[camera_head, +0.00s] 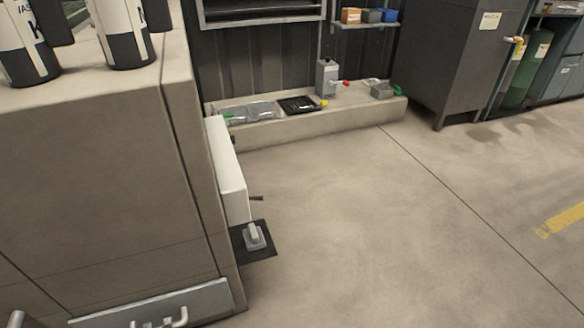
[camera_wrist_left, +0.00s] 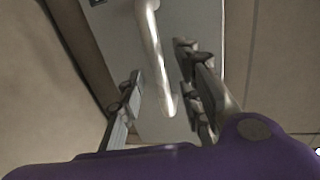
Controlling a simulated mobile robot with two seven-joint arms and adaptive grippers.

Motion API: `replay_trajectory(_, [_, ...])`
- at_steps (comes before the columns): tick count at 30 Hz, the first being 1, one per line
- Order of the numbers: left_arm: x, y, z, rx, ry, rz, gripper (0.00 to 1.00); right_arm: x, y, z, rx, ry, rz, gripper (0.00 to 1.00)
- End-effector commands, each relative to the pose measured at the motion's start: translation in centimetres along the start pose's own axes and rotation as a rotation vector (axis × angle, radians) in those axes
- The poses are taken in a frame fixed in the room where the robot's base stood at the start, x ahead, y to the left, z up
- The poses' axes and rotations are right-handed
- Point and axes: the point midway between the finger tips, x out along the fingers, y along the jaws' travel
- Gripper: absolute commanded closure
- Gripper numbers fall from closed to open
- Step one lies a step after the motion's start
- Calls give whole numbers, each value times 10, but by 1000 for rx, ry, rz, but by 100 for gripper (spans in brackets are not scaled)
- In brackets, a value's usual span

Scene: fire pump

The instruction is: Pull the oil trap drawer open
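The oil trap drawer appears to be the grey metal front (camera_head: 205,298) low on the beige cabinet, cut off by the bottom edge of the head view. Its pale curved handle (camera_head: 181,317) shows at that edge. In the left wrist view the drawer front (camera_wrist_left: 206,14) fills the middle and the bar handle (camera_wrist_left: 150,45) stands out from it. My left gripper (camera_wrist_left: 160,62) is open, with one finger on each side of the handle's bar. I see a gap on both sides; contact is not visible. My right gripper is not in view.
The beige cabinet (camera_head: 90,180) carries several dark-and-white bottles (camera_head: 122,40) on top. A white box (camera_head: 228,180) and a dark plate with a grey switch (camera_head: 254,237) stick out from its right side. The floor (camera_head: 370,230) to the right is clear.

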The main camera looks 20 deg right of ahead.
Motion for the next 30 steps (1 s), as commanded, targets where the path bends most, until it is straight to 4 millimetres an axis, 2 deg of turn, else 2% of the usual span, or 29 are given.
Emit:
replay_trajectory(1, [8, 2, 0, 1, 1, -1, 67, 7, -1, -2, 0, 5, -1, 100])
replay_trajectory(6, [21, 1, 0, 2, 0, 0, 67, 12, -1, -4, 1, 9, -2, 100])
replay_trajectory(14, [23, 0, 0, 0, 0, 1, 67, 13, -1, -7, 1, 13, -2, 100])
replay_trajectory(16, [23, 0, 0, 0, 0, 1, 73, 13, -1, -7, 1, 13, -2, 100])
replay_trajectory(22, [22, 1, 0, 0, 0, 1, 99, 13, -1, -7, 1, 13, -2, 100])
replay_trajectory(30, [22, 1, 0, 0, 0, 1, 100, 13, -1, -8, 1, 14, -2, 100])
